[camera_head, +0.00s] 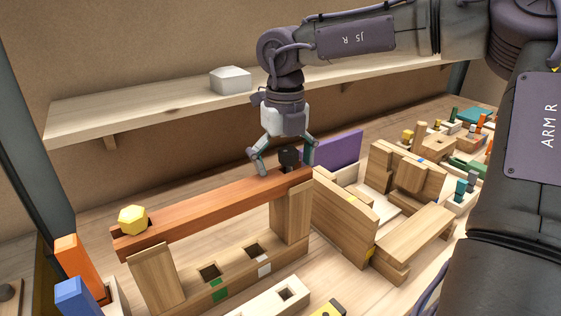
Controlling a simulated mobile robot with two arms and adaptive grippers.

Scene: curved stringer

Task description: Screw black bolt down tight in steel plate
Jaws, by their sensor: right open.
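The black bolt (288,156) stands at the far right end of a long reddish-brown beam (205,204). Its dark rounded head shows above the beam; its lower part is hard to make out. My right gripper (284,166) points down over this end of the beam, with its two fingers spread on either side of the bolt head. It is open, and I cannot tell whether either finger touches the bolt. I cannot make out a steel plate; the surface under the bolt looks like wood. My left gripper is not in view.
A yellow hexagonal bolt head (133,219) sits on the beam's near left end. Wooden posts and a slotted base (236,275) support the beam. A wooden assembly (385,205) and purple panel (338,150) stand to the right. A shelf (150,112) holding a white block (230,80) runs behind.

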